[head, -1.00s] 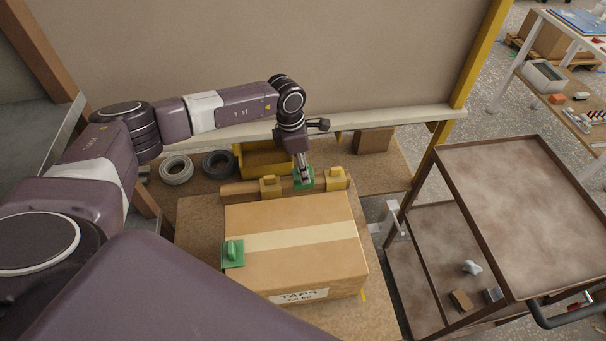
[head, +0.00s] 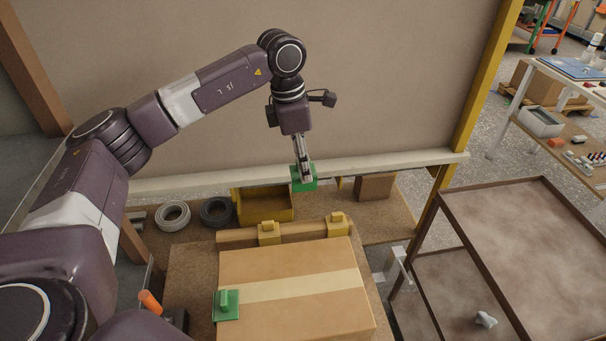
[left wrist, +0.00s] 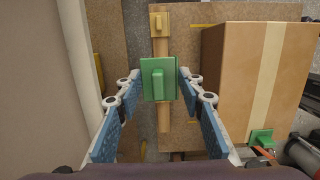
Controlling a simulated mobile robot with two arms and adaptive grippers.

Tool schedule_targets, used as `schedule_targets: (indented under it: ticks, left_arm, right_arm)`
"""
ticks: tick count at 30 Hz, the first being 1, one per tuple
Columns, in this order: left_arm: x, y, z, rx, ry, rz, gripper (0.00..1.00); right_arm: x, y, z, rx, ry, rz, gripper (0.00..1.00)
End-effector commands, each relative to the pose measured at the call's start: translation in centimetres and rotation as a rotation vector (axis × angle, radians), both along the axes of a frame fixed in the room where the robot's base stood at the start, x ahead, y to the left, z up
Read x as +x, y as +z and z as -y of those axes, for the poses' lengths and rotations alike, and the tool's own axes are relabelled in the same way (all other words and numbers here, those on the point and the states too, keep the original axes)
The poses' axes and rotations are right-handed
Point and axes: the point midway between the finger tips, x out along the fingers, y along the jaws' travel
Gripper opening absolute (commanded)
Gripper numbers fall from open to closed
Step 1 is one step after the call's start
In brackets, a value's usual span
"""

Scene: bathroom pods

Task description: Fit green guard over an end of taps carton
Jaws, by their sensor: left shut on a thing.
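My left gripper (head: 304,177) is shut on a green guard (head: 304,184) and holds it in the air above and behind the carton. In the left wrist view the guard (left wrist: 158,82) sits between the two fingertips, its raised grip block facing the camera. The taps carton (head: 300,311) lies on a brown worktop, with a pale tape band (head: 290,286) across its top. Another green guard (head: 227,306) sits at the left end of the carton; it also shows in the left wrist view (left wrist: 261,137). My right gripper is not in view.
Behind the carton, a wooden rail (head: 303,230) bears two yellow guards, left (head: 268,233) and right (head: 337,225). A yellow bin (head: 264,205), two rings and a brown block (head: 374,187) are further back. A brown cart (head: 535,235) stands at right.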

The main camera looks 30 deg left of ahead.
Motion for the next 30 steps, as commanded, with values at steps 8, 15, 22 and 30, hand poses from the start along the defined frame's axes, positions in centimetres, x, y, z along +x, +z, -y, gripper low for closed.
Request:
schedule_targets:
  ticks: [8, 15, 22, 30]
  left_arm:
    - [0.0, 2.5, 0.0, 0.0, 0.0, 0.0, 0.15]
    - [0.0, 4.4, 0.0, -0.001, 0.0, 0.001, 0.15]
    - [0.0, 6.2, 0.0, 0.0, 0.0, 0.0, 0.15]
    - [0.0, 6.9, 0.0, -0.001, -0.001, -0.001, 0.15]
  right_arm:
    - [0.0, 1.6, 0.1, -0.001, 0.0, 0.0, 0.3]
    - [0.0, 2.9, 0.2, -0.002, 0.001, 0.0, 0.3]
    - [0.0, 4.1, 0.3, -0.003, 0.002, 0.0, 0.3]
    - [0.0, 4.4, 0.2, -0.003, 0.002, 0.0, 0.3]
